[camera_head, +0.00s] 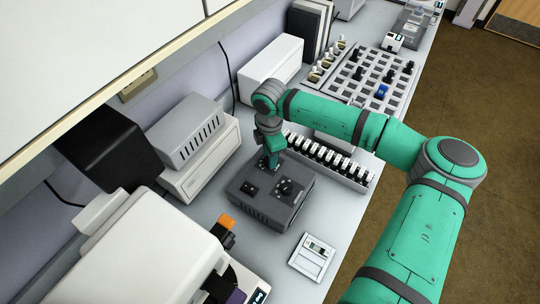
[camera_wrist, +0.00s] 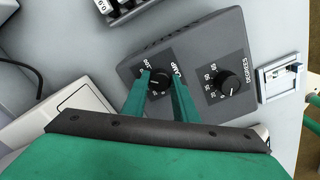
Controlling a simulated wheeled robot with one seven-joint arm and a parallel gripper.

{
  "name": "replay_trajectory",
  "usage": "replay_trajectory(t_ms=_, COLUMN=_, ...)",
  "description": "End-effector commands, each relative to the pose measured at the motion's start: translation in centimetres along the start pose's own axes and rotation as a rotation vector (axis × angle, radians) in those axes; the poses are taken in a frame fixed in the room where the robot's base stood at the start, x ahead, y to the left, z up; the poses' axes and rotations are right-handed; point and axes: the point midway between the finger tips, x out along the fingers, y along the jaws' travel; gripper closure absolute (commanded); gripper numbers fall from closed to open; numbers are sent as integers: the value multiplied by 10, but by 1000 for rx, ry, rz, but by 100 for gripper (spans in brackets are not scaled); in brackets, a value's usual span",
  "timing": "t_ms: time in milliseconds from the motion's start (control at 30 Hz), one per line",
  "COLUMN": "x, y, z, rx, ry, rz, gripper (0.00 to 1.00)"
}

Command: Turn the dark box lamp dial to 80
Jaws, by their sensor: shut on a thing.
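The dark box (camera_head: 262,205) stands on the grey bench, and its top also shows in the wrist view (camera_wrist: 190,52). The black lamp dial (camera_wrist: 158,86), beside the printed word LAMP, sits on its top. My gripper (camera_wrist: 160,78) has its two green fingers on either side of this dial, shut on it. The fingers cover parts of its scale, and I cannot read its setting. The degrees dial (camera_wrist: 230,86) is to the right, free of the fingers. In the head view my gripper (camera_head: 272,163) reaches down onto the box's far side and hides the lamp dial.
A grey and white instrument (camera_head: 195,150) is to the left, and an orange-tipped part (camera_head: 226,222) is near the front left.

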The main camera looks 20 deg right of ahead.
Motion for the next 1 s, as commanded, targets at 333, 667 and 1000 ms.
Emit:
replay_trajectory(t_ms=333, x=-3, y=2, z=5, rx=74, ry=-8, rz=6, gripper=96)
replay_trajectory(t_ms=667, x=-3, y=2, z=5, rx=77, ry=-8, rz=6, gripper=96)
replay_trajectory(t_ms=1000, x=-1, y=1, z=2, rx=73, ry=-4, rz=3, gripper=55)
